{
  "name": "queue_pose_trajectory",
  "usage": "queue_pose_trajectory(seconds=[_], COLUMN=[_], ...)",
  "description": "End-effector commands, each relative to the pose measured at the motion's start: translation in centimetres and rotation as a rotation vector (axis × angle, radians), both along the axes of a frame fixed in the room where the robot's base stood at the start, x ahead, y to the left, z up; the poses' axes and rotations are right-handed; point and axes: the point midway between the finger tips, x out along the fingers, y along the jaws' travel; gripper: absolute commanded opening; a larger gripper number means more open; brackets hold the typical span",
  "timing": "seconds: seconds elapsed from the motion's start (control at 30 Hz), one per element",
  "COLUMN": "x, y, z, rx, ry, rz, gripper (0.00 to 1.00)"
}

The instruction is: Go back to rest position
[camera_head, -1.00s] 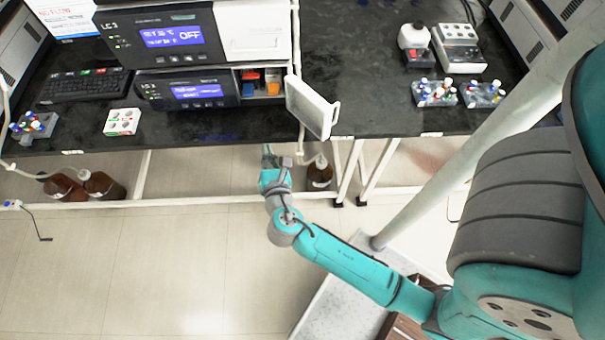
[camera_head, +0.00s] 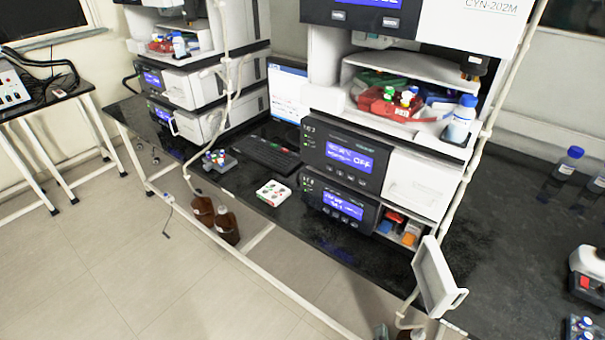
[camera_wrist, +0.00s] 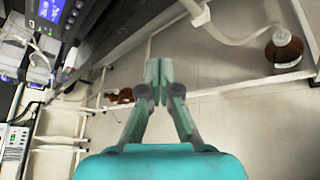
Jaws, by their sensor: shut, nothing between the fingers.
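My gripper (camera_wrist: 158,72) shows in the middle of the wrist view, with its two fingertips together and nothing between them. It hangs in free space over the pale floor, below bench height and in front of the bench. In the head view only a small part of my gripper (camera_head: 380,331) shows at the bottom edge, left of the white tilted panel. The rest of my arm is out of the head view.
A black bench (camera_head: 335,245) carries instrument stacks (camera_head: 345,155), a keyboard (camera_head: 265,155) and a vial rack (camera_head: 218,160). A white panel (camera_head: 435,280) juts out at the bench's front edge. Brown bottles (camera_head: 226,225) stand below the bench. The floor (camera_head: 120,270) at left is clear.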

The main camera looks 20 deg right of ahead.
Motion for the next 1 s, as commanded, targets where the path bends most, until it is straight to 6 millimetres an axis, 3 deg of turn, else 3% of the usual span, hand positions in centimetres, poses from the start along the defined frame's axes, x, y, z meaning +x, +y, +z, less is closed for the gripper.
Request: queue_pose_trajectory(seconds=[0.17, 0.3, 0.47, 0.67, 0.8, 1.0], x=[-1.6, -5.3, -10.2, -15.9, -19.2, -22.3], y=[0.8, 2.8, 5.5, 8.2, 9.3, 9.6], z=[-0.5, -1.2, -0.5, 2.7, 6.1, 10.6], rx=[0.100, 0.362, 0.756, 1.247, 1.583, 1.951], ry=[-0.022, -0.081, -0.170, -0.289, -0.385, -0.515], rz=[0.010, 0.016, -0.015, -0.112, -0.211, -0.345], gripper=[0.00, 0.00, 0.00, 0.00, 0.00, 0.00])
